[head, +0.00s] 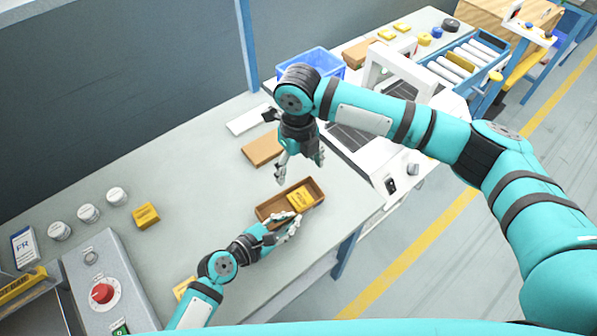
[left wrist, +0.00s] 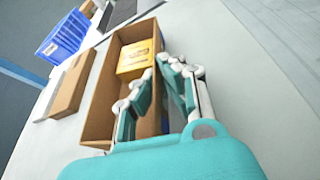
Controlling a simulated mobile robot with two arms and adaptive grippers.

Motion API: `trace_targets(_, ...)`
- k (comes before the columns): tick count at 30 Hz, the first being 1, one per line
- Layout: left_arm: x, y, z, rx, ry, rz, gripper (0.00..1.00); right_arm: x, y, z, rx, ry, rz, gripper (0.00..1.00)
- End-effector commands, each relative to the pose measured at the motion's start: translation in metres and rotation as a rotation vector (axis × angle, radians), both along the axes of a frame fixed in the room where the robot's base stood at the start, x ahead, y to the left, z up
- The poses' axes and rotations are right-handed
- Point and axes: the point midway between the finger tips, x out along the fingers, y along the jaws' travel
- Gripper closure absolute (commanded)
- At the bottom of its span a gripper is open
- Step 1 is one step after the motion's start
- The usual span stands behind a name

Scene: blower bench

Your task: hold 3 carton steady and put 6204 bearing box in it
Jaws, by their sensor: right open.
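The open brown carton (head: 265,211) stands on the bench near its front edge; it also shows in the left wrist view (left wrist: 101,110). A yellow bearing box (head: 300,198) lies inside it, toward the far right end; the left wrist view shows it too (left wrist: 134,62). Its print is too small to read. My left gripper (head: 291,225) has its fingers on either side of the carton's near long wall, closed on it, one finger inside. My right gripper (head: 300,170) is open and empty, pointing down above the bench behind the carton.
A flat brown carton (head: 263,149) and a white sheet-like item (head: 249,120) lie behind. A blue crate (head: 317,62) stands farther back, beside a white machine (head: 382,150). More yellow boxes (head: 146,215), white tins (head: 88,213) and a control box with a red knob (head: 103,292) are at left.

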Motion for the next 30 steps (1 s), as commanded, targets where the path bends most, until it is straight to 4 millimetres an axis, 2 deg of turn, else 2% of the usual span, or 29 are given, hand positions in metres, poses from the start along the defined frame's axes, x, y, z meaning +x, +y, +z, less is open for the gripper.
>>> trace_targets(11, -0.0002, 0.0008, -0.0013, 0.003, 0.001, 0.0, 1.0, -0.0002, -0.0002, 0.0005, -0.001, 0.001, 0.0, 0.23)
trace_targets(12, -0.0002, 0.0007, -0.0012, 0.003, 0.001, 0.0, 0.92, -0.0002, -0.0002, 0.0005, -0.001, 0.001, 0.0, 0.23)
trace_targets(18, -0.0002, 0.0004, -0.0008, 0.002, 0.001, 0.0, 0.67, -0.0003, -0.0001, 0.0003, -0.001, 0.001, 0.0, 0.23)
trace_targets(26, -0.0009, 0.0006, -0.0005, 0.001, 0.002, 0.0, 0.67, -0.0004, 0.0, 0.0003, -0.001, 0.001, 0.0, 0.23)
trace_targets(30, -0.0078, 0.0085, 0.0033, 0.002, 0.001, 0.0, 0.67, -0.0004, 0.0, 0.0003, -0.001, 0.001, 0.0, 0.23)
